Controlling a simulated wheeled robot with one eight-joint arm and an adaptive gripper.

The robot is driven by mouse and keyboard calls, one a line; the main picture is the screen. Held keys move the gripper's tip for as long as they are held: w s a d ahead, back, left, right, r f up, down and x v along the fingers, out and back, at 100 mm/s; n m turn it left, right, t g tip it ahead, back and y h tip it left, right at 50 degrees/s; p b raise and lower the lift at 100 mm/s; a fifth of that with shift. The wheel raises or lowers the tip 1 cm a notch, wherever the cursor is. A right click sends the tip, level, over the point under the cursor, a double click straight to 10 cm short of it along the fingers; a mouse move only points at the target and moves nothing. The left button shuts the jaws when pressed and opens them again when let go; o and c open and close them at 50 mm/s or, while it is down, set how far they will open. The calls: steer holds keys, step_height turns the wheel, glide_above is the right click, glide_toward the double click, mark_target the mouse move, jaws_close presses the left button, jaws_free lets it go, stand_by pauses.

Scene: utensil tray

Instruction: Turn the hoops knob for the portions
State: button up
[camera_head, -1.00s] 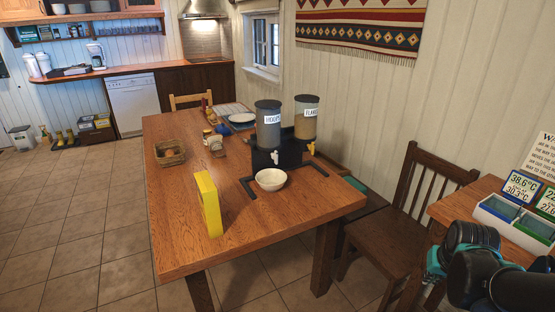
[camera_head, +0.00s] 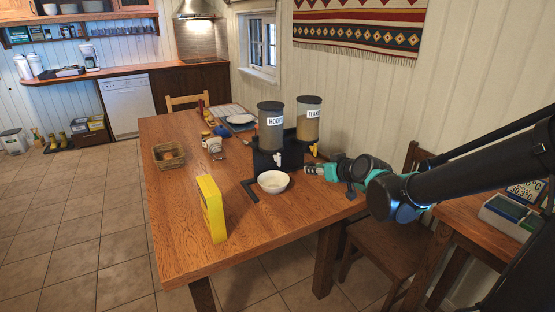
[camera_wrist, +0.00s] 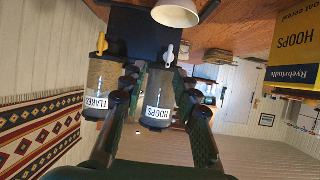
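The hoops dispenser (camera_head: 270,133) is a grey canister labelled HOOPS on a black stand. Its white knob (camera_head: 277,159) is low on the front, facing the bowl, and also shows in the wrist view (camera_wrist: 169,56). The white bowl (camera_head: 273,182) sits in front of the stand. My gripper (camera_head: 310,170) is right of the bowl, close to the stand. In the wrist view my gripper (camera_wrist: 160,80) is open and empty, its dark fingers on either side of the hoops canister (camera_wrist: 158,100) in the picture. The white knob appears beyond the fingertips, apart from them.
The flakes dispenser (camera_head: 308,120) with a yellow knob (camera_head: 313,149) stands to the right on the same stand. A yellow cereal box (camera_head: 212,209) stands left of the bowl. A basket (camera_head: 169,156) and jars are farther back. The table's front left is clear.

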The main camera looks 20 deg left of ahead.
steer(key=a+r, duration=0.2)
steer(key=a, duration=0.2)
glide_toward(280, 159)
steer(key=shift+n+y, duration=0.3)
steer(key=shift+y, duration=0.1)
steer(key=x, duration=0.9)
steer(key=shift+w+d+f, duration=0.1)
steer(key=shift+w+f, duration=0.05)
steer(key=shift+f, duration=0.1)
jaws_close()
